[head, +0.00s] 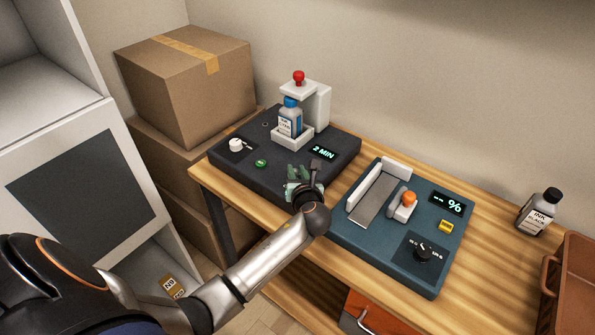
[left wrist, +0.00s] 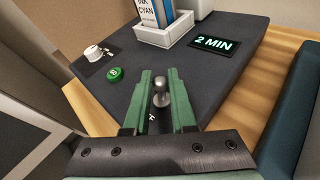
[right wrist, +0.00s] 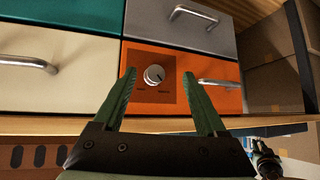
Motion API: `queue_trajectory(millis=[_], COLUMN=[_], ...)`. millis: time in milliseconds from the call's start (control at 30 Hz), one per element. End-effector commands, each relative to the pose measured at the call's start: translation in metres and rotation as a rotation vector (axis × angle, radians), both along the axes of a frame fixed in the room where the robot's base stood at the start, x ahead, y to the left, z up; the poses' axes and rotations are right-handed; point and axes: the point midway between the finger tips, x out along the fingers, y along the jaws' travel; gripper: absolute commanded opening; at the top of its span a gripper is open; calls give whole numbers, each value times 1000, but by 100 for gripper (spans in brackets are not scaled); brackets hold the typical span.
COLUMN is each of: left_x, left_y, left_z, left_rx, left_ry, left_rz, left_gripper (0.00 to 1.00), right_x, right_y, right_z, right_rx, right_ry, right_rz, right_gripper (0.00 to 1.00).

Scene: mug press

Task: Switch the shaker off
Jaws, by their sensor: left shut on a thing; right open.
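The shaker (head: 240,165) is a dark box on the wooden table, with a cyan ink bottle (head: 289,122) upright in its white holder (head: 293,140). Its display (head: 322,153) reads 2 MIN. A white knob (head: 236,145) and a green button (head: 261,163) sit on its left part. My left gripper (head: 303,180) is over the shaker's front edge. In the left wrist view its green fingers (left wrist: 160,78) are shut on a small silver toggle lever (left wrist: 158,93). Which way the lever leans is unclear. My right gripper (right wrist: 158,80) is open and empty, facing drawers.
A blue-green machine (head: 355,235) with an orange knob stands right of the shaker. A black ink bottle (head: 538,212) and a brown crate (head: 570,285) are further right. Cardboard boxes (head: 185,85) stack at left. The right wrist view shows an orange drawer (right wrist: 220,95) with a dial.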

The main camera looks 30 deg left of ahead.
Motion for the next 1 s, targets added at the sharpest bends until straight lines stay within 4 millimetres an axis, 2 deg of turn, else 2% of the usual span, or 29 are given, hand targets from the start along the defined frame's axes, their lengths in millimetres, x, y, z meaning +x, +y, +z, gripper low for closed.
queue_trajectory(millis=[267, 700, 1000], left_x=[-9, -19, -21], left_y=[1, 1, 2], left_z=[-6, -9, -7], left_rx=[-13, -36, -43], left_ry=[-200, -483, -556], left_rz=[-2, -1, -1], left_gripper=[0, 0, 0], right_x=[0, -2, 10], right_y=[0, 3, 18], right_z=[-21, -71, -66], right_rx=[0, 2, 23], right_ry=[0, 16, -1], right_rz=[0, 5, 30], right_gripper=[74, 74, 74])
